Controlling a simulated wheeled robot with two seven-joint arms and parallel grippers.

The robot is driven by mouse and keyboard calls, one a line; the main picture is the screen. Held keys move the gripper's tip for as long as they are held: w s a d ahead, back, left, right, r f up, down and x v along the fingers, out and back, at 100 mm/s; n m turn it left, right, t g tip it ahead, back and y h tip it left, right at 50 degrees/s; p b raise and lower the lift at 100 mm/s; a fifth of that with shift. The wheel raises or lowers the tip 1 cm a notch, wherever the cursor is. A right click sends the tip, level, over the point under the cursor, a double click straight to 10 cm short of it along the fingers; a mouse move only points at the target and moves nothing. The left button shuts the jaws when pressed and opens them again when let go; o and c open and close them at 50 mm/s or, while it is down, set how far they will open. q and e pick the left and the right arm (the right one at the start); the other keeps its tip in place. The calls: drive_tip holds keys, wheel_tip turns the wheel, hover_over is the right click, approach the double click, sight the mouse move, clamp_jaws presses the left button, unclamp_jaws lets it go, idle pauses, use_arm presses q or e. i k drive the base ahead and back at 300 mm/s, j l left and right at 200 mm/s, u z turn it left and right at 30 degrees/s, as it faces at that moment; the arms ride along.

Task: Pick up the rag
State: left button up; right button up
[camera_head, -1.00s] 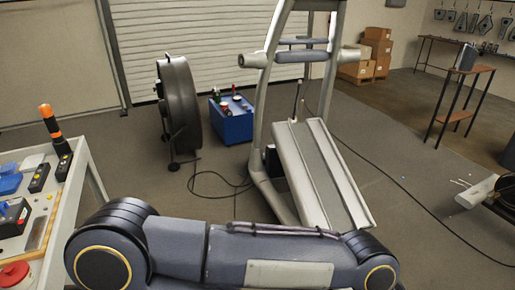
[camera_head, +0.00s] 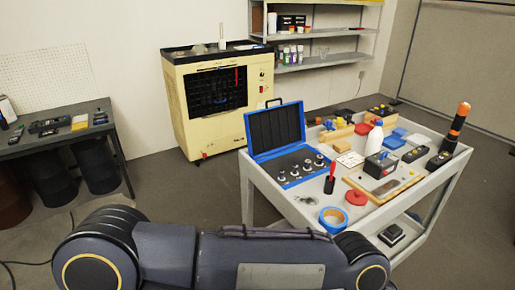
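I cannot make out a rag for certain in this view. A light grey cart (camera_head: 277,194) stands at the right, crowded with tools and small parts. A flat pale patterned piece (camera_head: 350,159) lies on it, too small to identify. Neither of my grippers is in view. Only a dark arm link of mine crosses the bottom of the picture and hides the floor and part of the cart's near side.
On the cart are an open blue case (camera_head: 275,133), a blue tape roll (camera_head: 333,219) and a white bottle (camera_head: 374,138). A cream machine (camera_head: 176,100) and shelves (camera_head: 318,62) stand behind. A dark workbench (camera_head: 62,136) is at the left. Floor between bench and cart looks clear.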

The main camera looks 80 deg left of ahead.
sight(323, 149)
drive_tip(key=u, duration=4.95)
drive_tip(key=z, duration=2.7)
drive_tip(key=i+j+u, duration=0.45)
drive_tip(key=j, duration=0.25)
drive_tip(key=i+j+u, duration=0.95)
drive_tip(key=i, duration=0.3)
drive_tip(key=k+l, duration=0.05)
drive_tip(key=l, duration=0.05)
